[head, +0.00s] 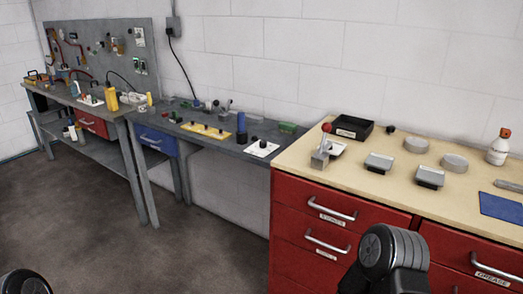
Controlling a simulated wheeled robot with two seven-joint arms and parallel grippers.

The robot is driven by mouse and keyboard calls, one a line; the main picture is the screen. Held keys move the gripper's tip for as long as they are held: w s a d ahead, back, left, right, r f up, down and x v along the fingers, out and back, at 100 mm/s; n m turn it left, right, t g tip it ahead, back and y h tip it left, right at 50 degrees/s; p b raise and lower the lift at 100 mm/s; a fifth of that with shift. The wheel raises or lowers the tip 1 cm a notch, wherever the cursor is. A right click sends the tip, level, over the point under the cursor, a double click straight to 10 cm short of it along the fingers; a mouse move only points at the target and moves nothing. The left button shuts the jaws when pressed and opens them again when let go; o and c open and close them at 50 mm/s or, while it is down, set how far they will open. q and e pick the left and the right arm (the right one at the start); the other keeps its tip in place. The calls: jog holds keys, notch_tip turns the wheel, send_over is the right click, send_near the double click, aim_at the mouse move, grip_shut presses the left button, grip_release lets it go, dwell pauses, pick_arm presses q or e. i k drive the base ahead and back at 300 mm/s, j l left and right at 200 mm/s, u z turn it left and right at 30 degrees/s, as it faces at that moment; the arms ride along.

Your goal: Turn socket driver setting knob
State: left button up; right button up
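I cannot tell for certain which knob is the socket driver setting knob. A small black knob (254,140) stands at a white plate (263,149) on the right end of the grey bench. A yellow plate (206,130) with small dark knobs lies left of it on the same bench. Markings and knob settings are too small to read. Only dark rounded parts of my arms show at the bottom left and bottom right. Neither gripper is in view, and both arm parts are well apart from the benches' knobs.
A red drawer cabinet (289,222) with a wooden top (399,156) stands at right, bearing a red-ball lever (325,140), black tray (347,128), metal boxes and a white bottle (497,148). A pegboard bench (98,52) is far left. The floor (160,255) before the benches is clear.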

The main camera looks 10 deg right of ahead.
aim_at(263, 144)
jog(key=i+z, duration=0.1)
jog(key=z, duration=0.3)
jog(key=j+z, duration=0.15)
jog(key=z, duration=0.25)
jog(key=i+j+z, duration=0.1)
jog(key=z, duration=0.3)
jog(key=j+z, duration=0.15)
jog(key=z, duration=0.2)
jog(key=i+j+z, duration=0.1)
jog(key=j+z, duration=0.2)
jog(key=j, duration=0.55)
jog(key=j+z, duration=0.3)
jog(key=j, duration=0.5)
jog(key=i, duration=0.05)
